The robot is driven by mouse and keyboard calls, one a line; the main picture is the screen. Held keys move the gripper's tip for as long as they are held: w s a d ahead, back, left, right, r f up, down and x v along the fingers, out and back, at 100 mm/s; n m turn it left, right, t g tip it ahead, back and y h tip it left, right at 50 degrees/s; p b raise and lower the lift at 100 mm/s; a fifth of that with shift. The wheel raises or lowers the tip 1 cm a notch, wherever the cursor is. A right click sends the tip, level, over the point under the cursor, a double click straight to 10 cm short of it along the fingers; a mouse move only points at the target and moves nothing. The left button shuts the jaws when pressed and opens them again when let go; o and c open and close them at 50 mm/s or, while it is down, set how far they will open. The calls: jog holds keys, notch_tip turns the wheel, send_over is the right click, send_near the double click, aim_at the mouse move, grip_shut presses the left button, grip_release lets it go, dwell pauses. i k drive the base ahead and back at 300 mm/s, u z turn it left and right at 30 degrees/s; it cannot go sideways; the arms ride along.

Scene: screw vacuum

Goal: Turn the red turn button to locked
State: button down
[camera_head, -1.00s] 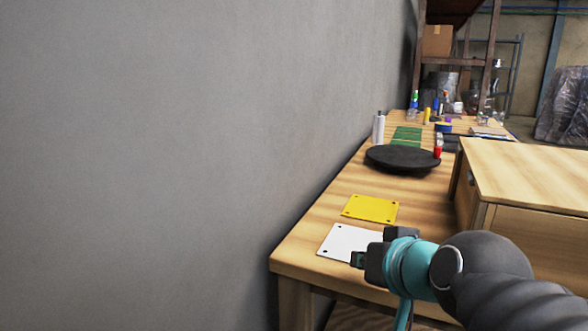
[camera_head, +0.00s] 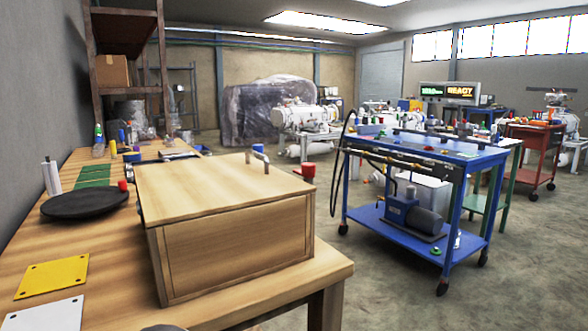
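I cannot tell for certain which red thing is the turn button. A small red knob-like piece (camera_head: 309,170) shows at the right end of the wooden box (camera_head: 235,245). Another small red piece (camera_head: 123,185) is at the right edge of the black round disc (camera_head: 85,202) on the workbench. No lock marking is readable on either. My gripper is out of the picture; only a dark sliver, perhaps of my arm, shows at the bottom edge.
The wooden workbench (camera_head: 270,294) runs along the left wall, with a yellow plate (camera_head: 53,276) and a white plate (camera_head: 45,315) at its near end. A blue cart (camera_head: 400,226) with a pump stands to the right. Open concrete floor lies between and in front.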

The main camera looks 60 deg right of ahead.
aim_at(307, 170)
jog(key=z, duration=1.85)
jog(key=i, duration=0.15)
jog(key=u, duration=0.05)
